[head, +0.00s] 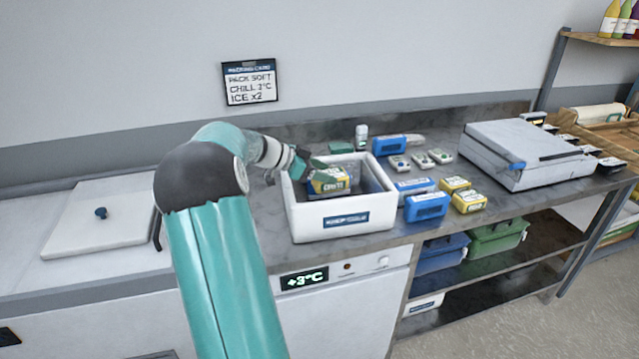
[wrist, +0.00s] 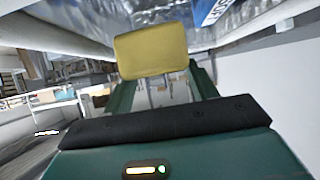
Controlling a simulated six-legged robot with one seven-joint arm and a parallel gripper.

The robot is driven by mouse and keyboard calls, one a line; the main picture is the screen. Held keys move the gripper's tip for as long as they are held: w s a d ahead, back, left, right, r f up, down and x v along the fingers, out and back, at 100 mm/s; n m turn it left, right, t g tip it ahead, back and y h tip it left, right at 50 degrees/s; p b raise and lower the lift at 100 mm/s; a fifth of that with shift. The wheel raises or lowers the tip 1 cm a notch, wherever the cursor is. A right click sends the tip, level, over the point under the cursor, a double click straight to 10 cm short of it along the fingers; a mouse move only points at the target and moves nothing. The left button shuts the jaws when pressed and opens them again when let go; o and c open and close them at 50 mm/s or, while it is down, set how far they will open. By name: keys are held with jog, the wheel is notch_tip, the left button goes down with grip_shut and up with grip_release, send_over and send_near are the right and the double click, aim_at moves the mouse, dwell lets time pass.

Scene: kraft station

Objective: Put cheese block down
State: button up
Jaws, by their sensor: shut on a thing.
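The cheese block (head: 333,183) is a yellow, labelled block with a dark green part, held at the white box's opening in the head view. In the wrist view its plain yellow face (wrist: 151,52) shows between the fingers. My gripper (head: 310,171) is shut on it and reaches in from the left. The white insulated box (head: 309,222) stands open on the counter with a blue label on its front. In the wrist view my gripper (wrist: 155,92) has green fingers on both sides of the block. I cannot tell whether the block touches the box floor.
Blue packs (head: 427,207) and yellow packs (head: 469,201) stand right of the box. Small white-and-green packs (head: 420,160) lie behind them. A grey flat machine (head: 525,153) fills the counter's right part.

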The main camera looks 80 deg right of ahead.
aim_at(312, 184)
jog(key=shift+w+d+f, duration=0.1)
jog(key=shift+w+f, duration=0.1)
jog(key=shift+f, duration=0.1)
jog(key=shift+w+f, duration=0.15)
jog(key=shift+f, duration=0.7)
jog(key=shift+w+f, duration=0.15)
jog(key=shift+f, duration=0.7)
jog(key=shift+s+f, duration=0.1)
jog(key=shift+f, duration=0.05)
jog(key=shift+f, duration=0.45)
jog(key=o, duration=1.1)
jog(key=shift+o, duration=0.2)
